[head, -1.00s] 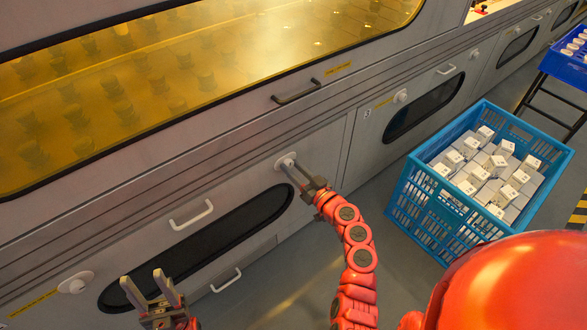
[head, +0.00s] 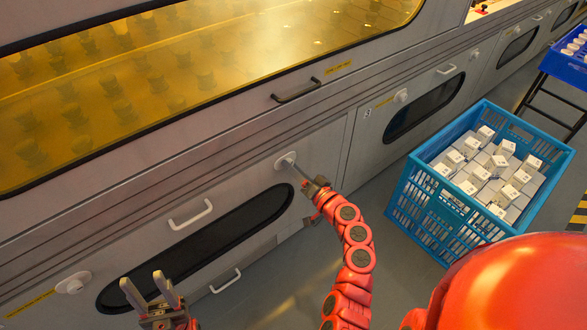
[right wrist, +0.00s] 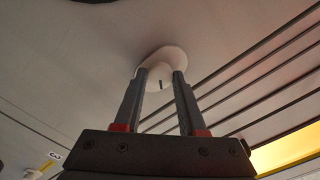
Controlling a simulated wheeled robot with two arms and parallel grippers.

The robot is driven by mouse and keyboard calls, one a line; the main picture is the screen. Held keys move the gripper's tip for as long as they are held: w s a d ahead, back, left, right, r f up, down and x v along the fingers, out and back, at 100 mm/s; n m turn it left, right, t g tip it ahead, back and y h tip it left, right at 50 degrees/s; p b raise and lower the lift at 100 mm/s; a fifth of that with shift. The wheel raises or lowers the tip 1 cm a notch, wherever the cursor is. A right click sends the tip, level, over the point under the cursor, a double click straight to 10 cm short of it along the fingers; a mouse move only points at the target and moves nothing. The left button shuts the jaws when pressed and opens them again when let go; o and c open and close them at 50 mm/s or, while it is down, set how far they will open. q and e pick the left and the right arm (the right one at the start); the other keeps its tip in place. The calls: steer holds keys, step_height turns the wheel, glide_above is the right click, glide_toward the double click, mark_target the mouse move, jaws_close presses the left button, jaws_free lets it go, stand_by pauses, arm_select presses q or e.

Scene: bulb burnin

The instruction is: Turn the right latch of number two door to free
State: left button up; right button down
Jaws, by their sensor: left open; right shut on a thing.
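The right latch (head: 285,159) is a round white knob at the upper right of the grey door (head: 150,228) with the long dark window. My right gripper (head: 298,171) reaches it from the lower right. In the right wrist view the two fingers of my right gripper (right wrist: 160,95) are shut on the white latch (right wrist: 165,65), one on each side, and a short dark mark shows on its face. The left latch (head: 73,283) is a white knob at the door's left end. My left gripper (head: 152,290) is open and empty in front of the door's lower left.
White handles (head: 191,215) stick out from the door front. A dark handle (head: 296,90) is on the yellow-windowed cover above. A blue crate (head: 420,205) of white boxes stands on the floor at right. Bare floor lies between crate and door.

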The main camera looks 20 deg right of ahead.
steer(key=m+p, duration=0.3)
steer(key=m, duration=0.8)
steer(key=shift+m, duration=0.3)
stand_by(0.4)
steer(key=shift+c, duration=2.4)
jaws_free()
steer(key=shift+p, duration=0.3)
steer(key=p+v, duration=0.1)
steer(key=v, duration=1.6)
steer(key=shift+s, duration=0.2)
steer(key=shift+d, duration=0.1)
